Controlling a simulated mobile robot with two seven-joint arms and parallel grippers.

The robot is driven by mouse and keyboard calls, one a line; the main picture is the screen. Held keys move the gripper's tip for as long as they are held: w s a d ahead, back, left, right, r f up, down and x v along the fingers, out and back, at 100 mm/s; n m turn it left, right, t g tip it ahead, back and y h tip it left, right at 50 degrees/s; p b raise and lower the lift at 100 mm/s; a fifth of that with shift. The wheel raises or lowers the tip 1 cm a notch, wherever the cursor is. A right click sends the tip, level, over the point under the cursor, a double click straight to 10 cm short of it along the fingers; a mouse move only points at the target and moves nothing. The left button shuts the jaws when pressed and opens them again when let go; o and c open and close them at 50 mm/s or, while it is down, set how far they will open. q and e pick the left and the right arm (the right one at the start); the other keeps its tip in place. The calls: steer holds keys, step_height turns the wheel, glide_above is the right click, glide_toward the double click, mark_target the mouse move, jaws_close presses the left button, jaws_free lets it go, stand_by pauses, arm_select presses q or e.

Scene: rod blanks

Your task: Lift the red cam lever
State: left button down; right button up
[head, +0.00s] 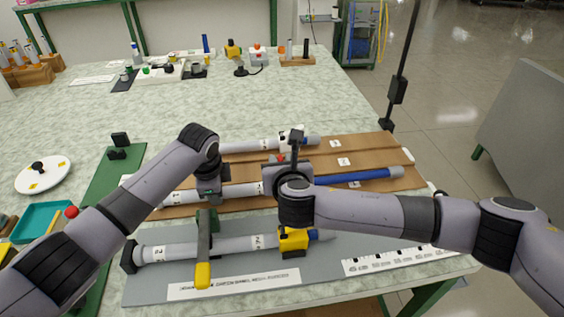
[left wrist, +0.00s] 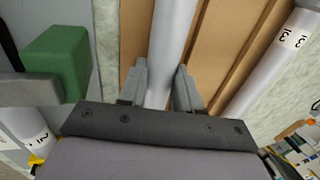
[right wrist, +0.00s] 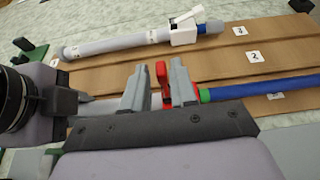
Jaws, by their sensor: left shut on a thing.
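The red cam lever (right wrist: 162,74) stands upright on a red clamp (right wrist: 187,100) in the right wrist view; only a bit of red shows in the head view (head: 281,157). The clamp is around the middle rod, which has a grey part (head: 235,190) and a blue part (head: 357,177). My right gripper (right wrist: 160,85) is open, with its fingers on either side of the lever and a gap between them. My left gripper (left wrist: 162,75) is shut on the grey part of the middle rod (left wrist: 176,30). In the head view my right gripper hides most of the clamp.
A back rod (right wrist: 115,43) carries a white clamp (right wrist: 183,37). A front rod (head: 205,247) carries a yellow clamp (head: 293,240). A yellow-tipped handle (head: 203,270) stands in front of my left gripper.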

steer(key=shift+o, duration=0.3)
steer(key=v, duration=1.2)
arm_select(q)
steer(key=c, duration=0.7)
jaws_free()
